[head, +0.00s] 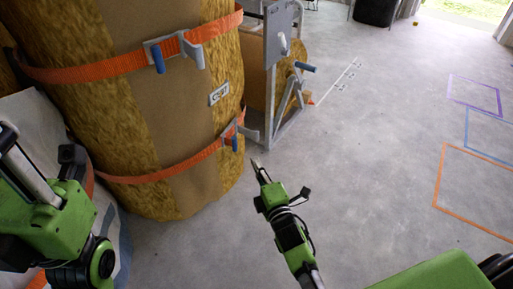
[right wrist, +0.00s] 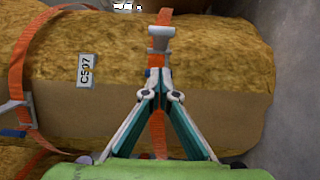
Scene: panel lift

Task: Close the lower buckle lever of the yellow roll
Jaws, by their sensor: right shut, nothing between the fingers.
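The yellow roll (head: 155,95) stands upright with a brown band and two orange straps. On its lower strap (head: 165,168) is the lower buckle (head: 230,131), with a blue tab (head: 235,144) and a grey part sticking out to the right. My right gripper (head: 256,164) is shut and empty, a little below and right of that buckle.
The upper buckle (head: 175,50) also carries a blue tab and a grey part. A grey metal frame (head: 285,110) with a blue handle stands just behind the lower buckle. A pale sheet (head: 40,115) lies at the left. The floor (head: 370,150) to the right is clear, with coloured outlines.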

